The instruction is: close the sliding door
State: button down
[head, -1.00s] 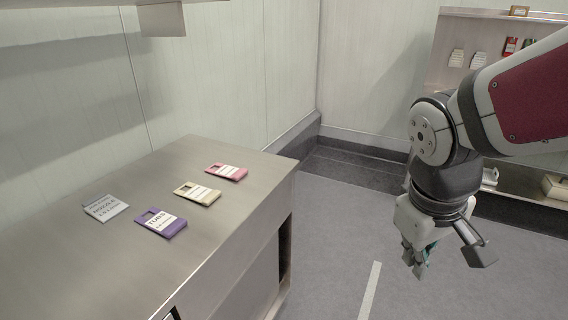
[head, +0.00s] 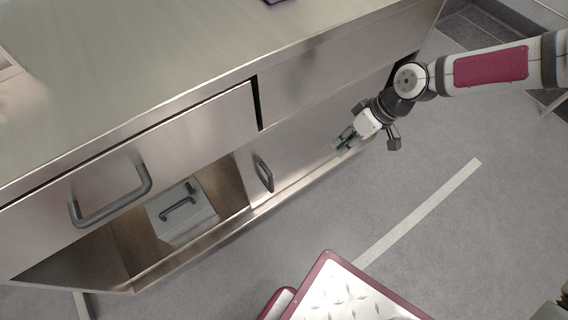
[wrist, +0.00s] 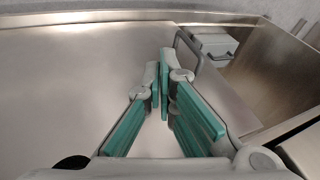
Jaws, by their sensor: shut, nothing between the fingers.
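The sliding door (head: 300,138) is a plain metal panel on the right part of the cabinet front. Its dark bar handle (head: 263,173) sits near its left edge, beside the open compartment on the left. In the wrist view the door (wrist: 80,75) fills the left and middle, with its handle (wrist: 187,52) beyond the fingertips. My gripper (head: 344,140) is shut and empty in front of the door, to the right of the handle. In the wrist view my gripper (wrist: 163,65) has its teal-padded fingers together, apart from the handle. I cannot tell whether the fingers touch the panel.
A grey box (head: 182,212) with a handle stands inside the open compartment and also shows in the wrist view (wrist: 213,43). A drawer front (head: 50,220) with a bar handle (head: 112,200) is above the compartment.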

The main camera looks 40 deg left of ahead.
jog(key=s+a+f+y+b, duration=0.1)
jog(key=s+a+f+b, duration=0.2)
jog(key=a+f, duration=0.3)
jog(key=s+a+f+g+y+b, duration=0.1)
jog(key=s+a+f+b, duration=0.2)
jog(key=s+a+f, duration=0.2)
jog(key=shift+a+f+n+y, duration=0.3)
jog(key=shift+a+f, duration=0.65)
jog(key=shift+a, duration=0.75)
jog(key=shift+s, duration=0.15)
